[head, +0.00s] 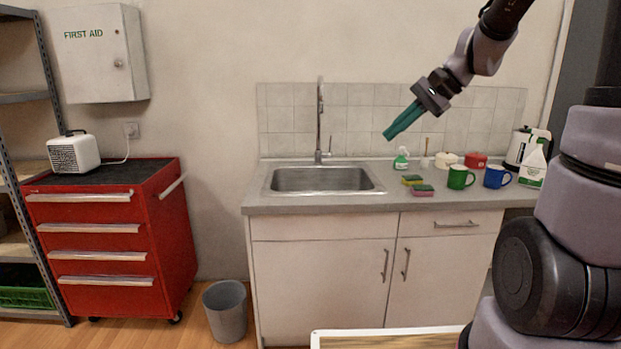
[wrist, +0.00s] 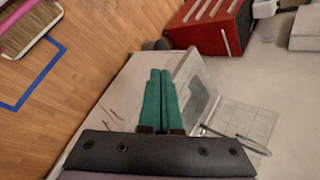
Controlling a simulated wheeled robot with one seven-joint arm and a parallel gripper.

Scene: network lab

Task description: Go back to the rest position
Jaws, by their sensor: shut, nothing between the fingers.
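My gripper (head: 388,135) is raised in the air in front of the tiled wall, above the counter and to the right of the tap in the head view. Its teal fingers are shut together and hold nothing. In the wrist view the shut fingers of my gripper (wrist: 160,75) point past the counter and sink towards the red tool cabinet. My arm reaches in from the upper right in the head view.
The counter (head: 310,205) holds a sink (head: 320,180), tap (head: 319,120), sponges, a green mug (head: 460,177), a blue mug (head: 496,176) and bottles. A red tool cabinet (head: 110,235) and grey bin (head: 226,310) stand left. Floor between them is clear.

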